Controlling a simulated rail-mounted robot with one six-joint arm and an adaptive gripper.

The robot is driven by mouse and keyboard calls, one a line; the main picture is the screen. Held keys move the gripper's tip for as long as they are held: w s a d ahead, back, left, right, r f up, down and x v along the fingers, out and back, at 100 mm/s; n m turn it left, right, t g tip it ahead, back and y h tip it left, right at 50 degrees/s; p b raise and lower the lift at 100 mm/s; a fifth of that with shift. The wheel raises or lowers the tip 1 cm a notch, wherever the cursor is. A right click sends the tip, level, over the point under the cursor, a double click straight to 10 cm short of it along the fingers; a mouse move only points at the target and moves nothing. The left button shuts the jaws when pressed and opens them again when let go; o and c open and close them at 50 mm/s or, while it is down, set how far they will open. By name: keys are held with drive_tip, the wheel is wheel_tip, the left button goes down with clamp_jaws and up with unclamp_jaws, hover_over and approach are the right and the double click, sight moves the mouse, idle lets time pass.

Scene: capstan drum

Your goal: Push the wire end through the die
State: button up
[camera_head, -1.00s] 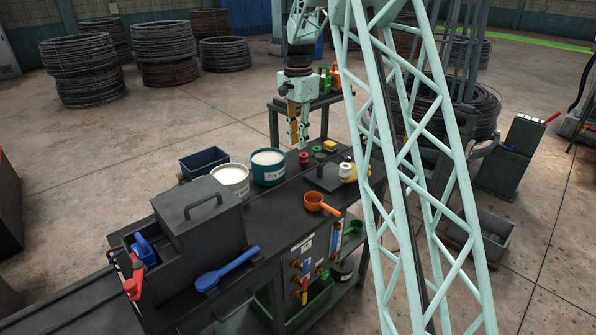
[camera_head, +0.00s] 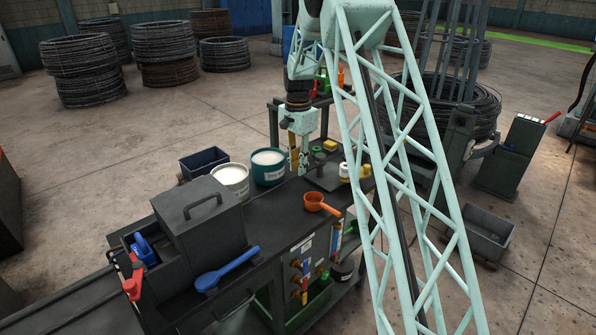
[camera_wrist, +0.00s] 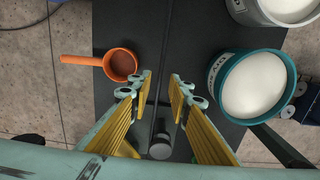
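My gripper (camera_head: 298,167) hangs over the dark workbench, beside the orange ladle and the teal bucket. In the wrist view its two yellow-padded fingers (camera_wrist: 159,86) are apart, with nothing held between them. A thin dark line (camera_wrist: 158,95) runs between the fingers towards a grey cylinder (camera_wrist: 160,148); I cannot tell whether the line is the wire or a bench seam. Small coloured pieces, including a green one (camera_head: 316,150) and a yellow one (camera_head: 330,146), sit on the bench behind the gripper. I cannot make out the die or the wire end for certain.
An orange ladle (camera_head: 314,202) lies on the bench (camera_head: 275,222); it also shows in the wrist view (camera_wrist: 120,65). A teal bucket (camera_head: 268,177) and a white bucket (camera_head: 232,189) stand left of the gripper. A lidded dark box (camera_head: 200,222) and blue scoop (camera_head: 226,270) are nearer.

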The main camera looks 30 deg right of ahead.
drive_tip(key=shift+f, duration=0.9)
drive_tip(key=shift+c, duration=0.7)
clamp_jaws()
drive_tip(key=shift+s, duration=0.1)
